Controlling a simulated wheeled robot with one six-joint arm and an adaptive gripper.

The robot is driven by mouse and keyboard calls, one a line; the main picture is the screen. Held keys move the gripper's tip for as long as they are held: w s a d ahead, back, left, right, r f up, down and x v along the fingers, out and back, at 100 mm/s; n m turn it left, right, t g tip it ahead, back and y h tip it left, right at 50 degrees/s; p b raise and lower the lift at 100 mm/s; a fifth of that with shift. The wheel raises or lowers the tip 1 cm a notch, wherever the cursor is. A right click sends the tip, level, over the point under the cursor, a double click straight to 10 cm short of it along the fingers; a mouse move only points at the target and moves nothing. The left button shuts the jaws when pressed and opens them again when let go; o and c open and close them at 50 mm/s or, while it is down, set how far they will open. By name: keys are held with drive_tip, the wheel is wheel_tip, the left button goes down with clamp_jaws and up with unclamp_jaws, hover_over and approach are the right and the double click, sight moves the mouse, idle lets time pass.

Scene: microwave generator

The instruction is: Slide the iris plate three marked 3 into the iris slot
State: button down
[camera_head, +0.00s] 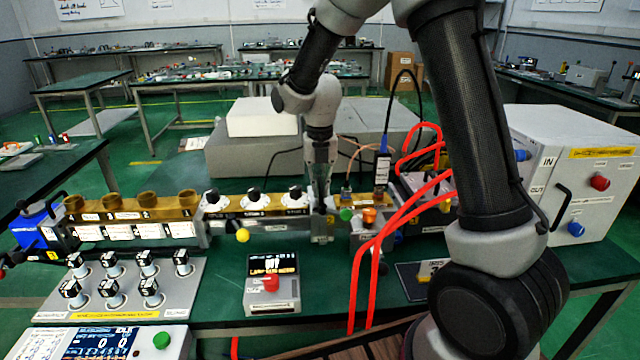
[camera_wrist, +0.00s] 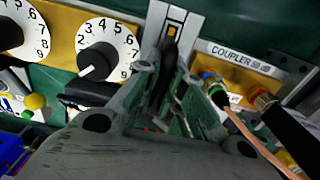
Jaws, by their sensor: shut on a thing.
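My gripper (camera_head: 321,205) points straight down at a grey metal block between the dial section and the coupler section of the waveguide line. In the wrist view, its two fingers (camera_wrist: 172,95) are closed around a dark, narrow piece (camera_wrist: 168,62), seemingly the iris plate's grip. A metal slot piece (camera_wrist: 175,28) with a dark and yellow opening stands just beyond the fingertips, seemingly the iris slot. The fingers hide most of the held piece, and its mark 3 cannot be read. I cannot tell how deep the plate sits.
The dial section (camera_head: 255,200) lies left of my gripper. The coupler (camera_wrist: 238,58) with green and brass connectors and a dark cable is close on the right. Red tubes (camera_head: 375,255) hang in front on the right. A small display box (camera_head: 272,285) stands nearer the table's front.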

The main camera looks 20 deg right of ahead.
drive_tip(key=c, duration=1.5)
unclamp_jaws()
drive_tip(key=shift+o, duration=0.2)
wheel_tip(320, 180, up, 11)
drive_tip(key=shift+r, duration=0.1)
drive_tip(key=s+d+r+m+t, duration=0.1)
drive_tip(key=s+d+r+m, duration=0.1)
drive_tip(key=s+d+m, duration=0.3)
drive_tip(key=s+d+r+m+t, duration=0.2)
drive_tip(key=s+d+m, duration=0.3)
drive_tip(key=s+m, duration=0.8)
drive_tip(key=s+d+r+m+t, duration=0.1)
drive_tip(key=s+d+m, duration=0.4)
drive_tip(key=s+m, duration=0.5)
drive_tip(key=r+m, duration=0.1)
drive_tip(key=m, duration=0.4)
drive_tip(key=shift+r+m, duration=0.2)
drive_tip(key=shift+m, duration=0.2)
